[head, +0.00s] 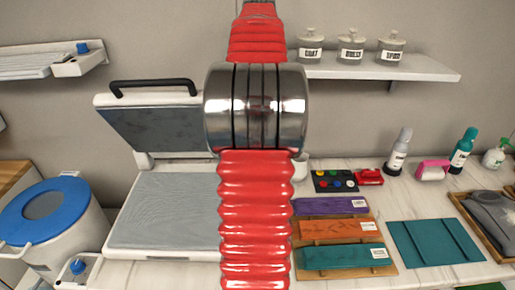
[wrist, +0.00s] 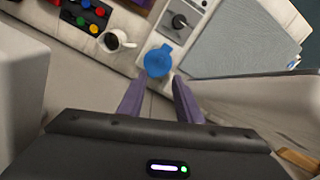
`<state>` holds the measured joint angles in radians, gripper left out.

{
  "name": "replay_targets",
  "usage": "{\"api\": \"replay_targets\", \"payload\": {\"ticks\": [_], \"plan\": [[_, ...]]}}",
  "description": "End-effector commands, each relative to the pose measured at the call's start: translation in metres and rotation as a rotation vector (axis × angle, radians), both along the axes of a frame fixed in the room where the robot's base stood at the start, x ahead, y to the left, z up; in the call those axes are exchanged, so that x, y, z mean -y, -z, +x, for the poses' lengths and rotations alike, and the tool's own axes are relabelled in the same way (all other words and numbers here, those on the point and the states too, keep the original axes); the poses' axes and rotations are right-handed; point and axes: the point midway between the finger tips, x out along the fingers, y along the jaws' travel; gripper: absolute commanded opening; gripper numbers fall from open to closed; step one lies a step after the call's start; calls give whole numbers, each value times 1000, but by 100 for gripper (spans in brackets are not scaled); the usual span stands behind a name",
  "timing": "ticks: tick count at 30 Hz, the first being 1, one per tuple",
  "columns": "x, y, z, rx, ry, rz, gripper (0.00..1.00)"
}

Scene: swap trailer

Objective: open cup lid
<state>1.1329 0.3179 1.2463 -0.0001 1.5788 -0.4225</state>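A round blue lid-like piece (wrist: 158,60) with a small tab shows in the wrist view, just beyond my fingertips. I cannot tell what it sits on. A white mug (wrist: 113,40) with a dark inside stands to its left; the rim of what looks like a white cup (head: 300,168) peeks out beside my arm in the head view. My gripper (wrist: 160,82) has its two purple fingers spread, with nothing between them. In the head view my red-sleeved arm hides the gripper and the blue piece.
A grey-plated press (head: 158,215) stands open at left, beside a white barrel with a blue top (head: 45,212). A wall shelf (head: 375,67) holds jars.

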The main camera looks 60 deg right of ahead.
Motion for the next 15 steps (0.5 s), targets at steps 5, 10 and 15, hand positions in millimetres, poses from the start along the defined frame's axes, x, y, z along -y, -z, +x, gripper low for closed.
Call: {"api": "replay_targets", "payload": {"ticks": [5,10,15], "plan": [[0,5,1,1,-1,-1,32],[-1,21,1,-1,-1,1,32],[-1,47,1,0,-2,1,32]]}}
